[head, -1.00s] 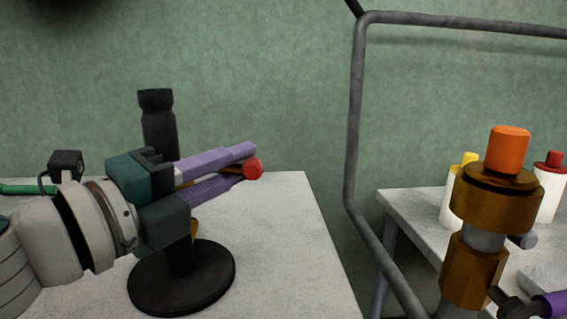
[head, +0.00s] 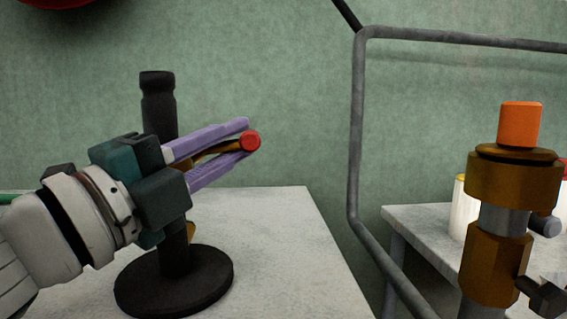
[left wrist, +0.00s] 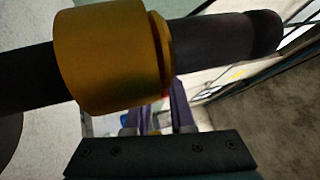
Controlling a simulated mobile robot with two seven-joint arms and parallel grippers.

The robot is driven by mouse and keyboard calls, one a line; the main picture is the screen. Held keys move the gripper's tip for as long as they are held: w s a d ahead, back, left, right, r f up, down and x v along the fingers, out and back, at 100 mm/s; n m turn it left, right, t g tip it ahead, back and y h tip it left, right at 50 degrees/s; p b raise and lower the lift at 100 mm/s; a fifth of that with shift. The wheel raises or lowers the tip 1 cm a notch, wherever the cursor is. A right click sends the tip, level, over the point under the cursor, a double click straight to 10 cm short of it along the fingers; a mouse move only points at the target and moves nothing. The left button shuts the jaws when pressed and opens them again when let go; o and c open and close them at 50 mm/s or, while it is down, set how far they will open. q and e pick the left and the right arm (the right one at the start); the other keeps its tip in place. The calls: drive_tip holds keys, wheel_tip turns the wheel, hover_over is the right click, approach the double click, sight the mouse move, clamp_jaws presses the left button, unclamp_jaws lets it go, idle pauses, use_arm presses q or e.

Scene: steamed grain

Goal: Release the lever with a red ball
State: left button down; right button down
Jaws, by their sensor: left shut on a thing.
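A black stand (head: 157,100) with a round base stands on the left table. A brass lever (head: 212,149) ending in a red ball (head: 250,141) reaches right from the stand's side. My left gripper (head: 241,139) has its purple fingers above and below the lever and is shut on it. The ball shows at the fingertips. In the left wrist view a brass collar (left wrist: 105,55) on the black post (left wrist: 225,38) fills the upper part. It hides most of the fingers, and I cannot make out the lever there. My right gripper is not in view.
A grey pipe frame (head: 355,130) rises right of the left table (head: 270,225). A brass fitting with an orange cap (head: 520,125) stands at the right, before a second table (head: 420,220) with a white container (head: 462,215). A gap separates the tables.

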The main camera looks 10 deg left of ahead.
use_arm(q)
drive_tip(key=c, duration=0.8)
unclamp_jaws()
drive_tip(key=shift+o, duration=0.2)
drive_tip(key=b+v, duration=0.1)
drive_tip(key=v, duration=0.9)
drive_tip(key=shift+b, duration=0.3)
drive_tip(key=shift+a, duration=0.1)
